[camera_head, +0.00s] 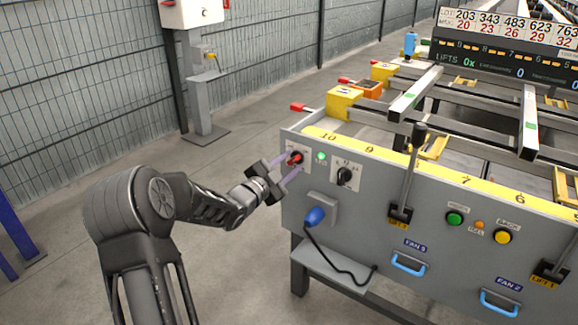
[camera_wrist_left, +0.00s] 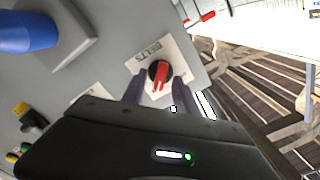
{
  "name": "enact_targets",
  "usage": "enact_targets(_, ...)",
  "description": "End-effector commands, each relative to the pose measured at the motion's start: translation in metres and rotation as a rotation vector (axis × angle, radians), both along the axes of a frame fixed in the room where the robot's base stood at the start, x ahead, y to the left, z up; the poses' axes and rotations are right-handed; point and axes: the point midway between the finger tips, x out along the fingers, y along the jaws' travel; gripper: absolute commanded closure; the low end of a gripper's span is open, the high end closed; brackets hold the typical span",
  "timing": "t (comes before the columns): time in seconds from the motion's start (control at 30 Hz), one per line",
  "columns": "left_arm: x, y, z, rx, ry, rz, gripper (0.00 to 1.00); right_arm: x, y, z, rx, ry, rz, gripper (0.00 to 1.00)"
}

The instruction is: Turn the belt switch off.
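The belt switch (camera_head: 295,158) is a red-handled rotary knob on a black base and a light plate, at the left end of the grey panel. In the left wrist view the switch (camera_wrist_left: 160,74) sits on a white plate marked BELTS. My left gripper (camera_head: 291,163) is open in front of it. In the wrist view the fingers of my left gripper (camera_wrist_left: 158,88) stand apart, one toward each side of the knob; I cannot tell whether they touch it. A green lamp (camera_head: 321,157) glows just right of the switch. My right gripper is not in view.
A black rotary switch (camera_head: 344,176) and a blue plug (camera_head: 315,216) with a hanging cable are close by. Black levers (camera_head: 410,180), green and yellow buttons and blue handles lie farther right. The floor left of the panel is open up to a mesh fence (camera_head: 90,80).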

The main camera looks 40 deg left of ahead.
Motion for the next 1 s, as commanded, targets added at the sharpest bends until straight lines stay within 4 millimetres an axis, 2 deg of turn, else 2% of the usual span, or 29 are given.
enact_targets(0.27,0.0012,-0.0001,0.0004,0.0,-0.001,-0.001,0.66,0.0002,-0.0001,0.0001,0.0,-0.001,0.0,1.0)
enact_targets(0.67,0.0009,-0.0001,0.0003,0.0,0.0,0.0,0.99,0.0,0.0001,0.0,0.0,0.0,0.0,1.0)
enact_targets(1.0,0.0009,-0.0003,0.0001,0.0,0.0,0.0,1.0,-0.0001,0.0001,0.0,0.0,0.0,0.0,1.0)
